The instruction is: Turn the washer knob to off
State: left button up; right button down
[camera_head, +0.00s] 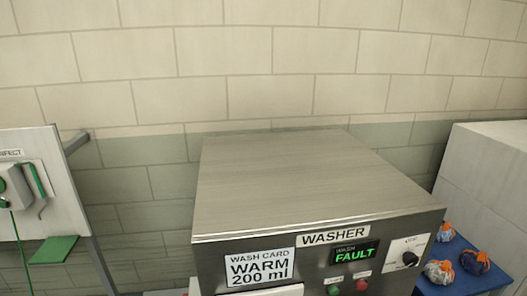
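The washer (290,185) is a grey metal box in the middle, with its front panel along the bottom of the view. The dial's small lettering is too small to read. A display (354,253) left of the knob reads FAULT in green. A green button (334,290) and a red button (362,284) are below the display. Neither of my grippers shows in the view.
A wash card (259,267) on the panel reads WARM 200 ml. Right of the washer, several orange-and-grey bundles (439,271) lie on a blue surface (462,288) beside a white box (490,175). A board with green fittings (35,190) stands at left. A tiled wall (270,70) is behind.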

aim_at(410, 259)
jog(key=z, duration=1.3)
